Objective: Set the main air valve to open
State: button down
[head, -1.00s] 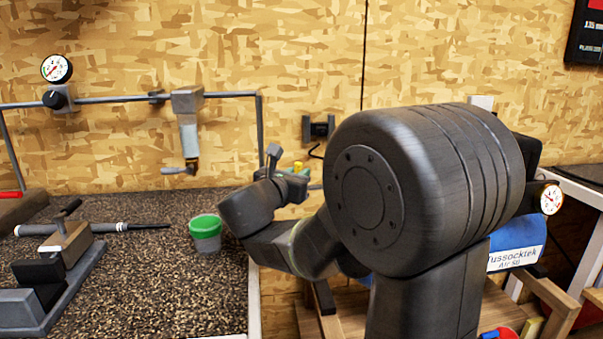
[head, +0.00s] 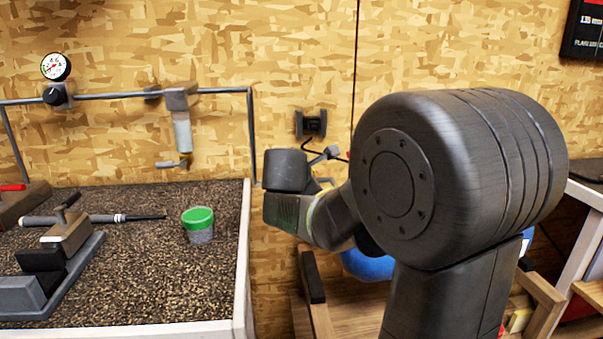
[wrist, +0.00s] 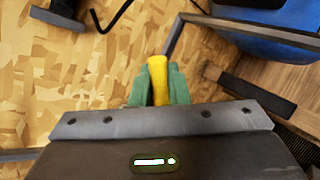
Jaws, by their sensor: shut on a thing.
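The yellow valve handle (wrist: 159,68) sits between the green fingers of my gripper (wrist: 158,82) in the wrist view. The fingers are shut on it, one on each side. The handle lies nearly in line with the fingers. A dark grey pipe (wrist: 176,38) runs beside its far end and bends to the right. In the head view my arm hides most of my gripper and the valve. Only a small bit of yellow (head: 326,180) shows past my wrist. The valve's body and its markings cannot be made out.
A blue tank (head: 368,266) on a wooden stand is behind my arm; it also shows in the wrist view (wrist: 262,35). A workbench (head: 242,265) at left holds a green-lidded cup (head: 198,224) and a clamped club. A round gauge (head: 56,67) hangs above.

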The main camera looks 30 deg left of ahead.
jog(key=shift+w+d+f+m+g+y+p, duration=0.2)
jog(key=shift+f+m+g+y+p, duration=0.45)
jog(key=shift+f+m+g, duration=0.25)
jog(key=shift+w+d+f+m+g+y+p, duration=0.15)
jog(key=shift+f+m+g+y+p, duration=0.3)
jog(key=shift+f+m+g+y, duration=0.45)
jog(key=c, duration=1.5)
grip_release()
jog(key=shift+o, duration=0.2)
jog(key=shift+s+r, duration=0.1)
jog(key=shift+r, duration=0.05)
jog(key=p+v, duration=0.4)
jog(key=v, duration=0.9)
jog(key=shift+s+d, duration=0.2)
jog(key=shift+s, duration=0.15)
